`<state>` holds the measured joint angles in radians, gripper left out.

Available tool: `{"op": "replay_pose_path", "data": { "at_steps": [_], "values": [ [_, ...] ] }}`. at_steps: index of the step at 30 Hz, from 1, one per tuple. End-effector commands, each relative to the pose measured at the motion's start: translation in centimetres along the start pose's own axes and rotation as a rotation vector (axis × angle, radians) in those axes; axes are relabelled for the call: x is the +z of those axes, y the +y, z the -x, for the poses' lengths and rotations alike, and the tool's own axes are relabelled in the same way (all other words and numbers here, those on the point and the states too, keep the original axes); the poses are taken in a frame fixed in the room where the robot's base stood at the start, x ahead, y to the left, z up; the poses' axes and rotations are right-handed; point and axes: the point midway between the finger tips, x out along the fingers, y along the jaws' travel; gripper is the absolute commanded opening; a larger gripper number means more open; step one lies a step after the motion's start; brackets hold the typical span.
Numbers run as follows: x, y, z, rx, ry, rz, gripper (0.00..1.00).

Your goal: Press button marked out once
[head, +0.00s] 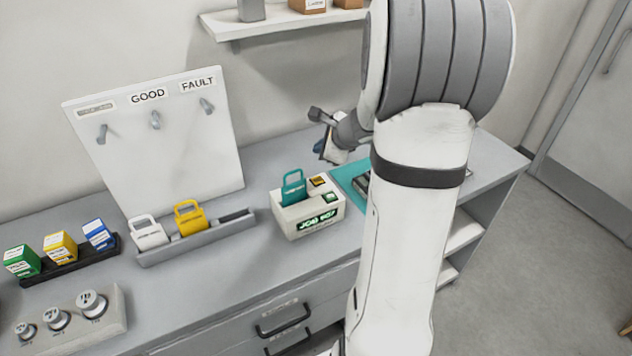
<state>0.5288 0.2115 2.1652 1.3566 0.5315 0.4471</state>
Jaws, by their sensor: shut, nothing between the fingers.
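A white box (285,224) stands on the grey bench, with a teal tag (293,188) upright in its top. A green-lit display on its front reads "JOB" and a number too small to be sure of. My arm hides part of the gripper.
A teal mat (349,173) lies right of the box, partly behind my arm. A shelf (270,24) hangs above.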

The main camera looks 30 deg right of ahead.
Motion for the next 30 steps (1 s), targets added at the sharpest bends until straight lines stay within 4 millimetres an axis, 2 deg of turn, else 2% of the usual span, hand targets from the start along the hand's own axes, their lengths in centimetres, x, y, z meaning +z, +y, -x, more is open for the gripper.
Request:
{"op": "replay_pose_path", "data": {
  "at_steps": [15,30],
  "values": [
    [-3.6,3.7,-5.1,0.001,-0.001,0.002,0.00],
    [-3.8,3.9,-5.4,0.001,-0.001,0.003,0.00]
  ]
}}
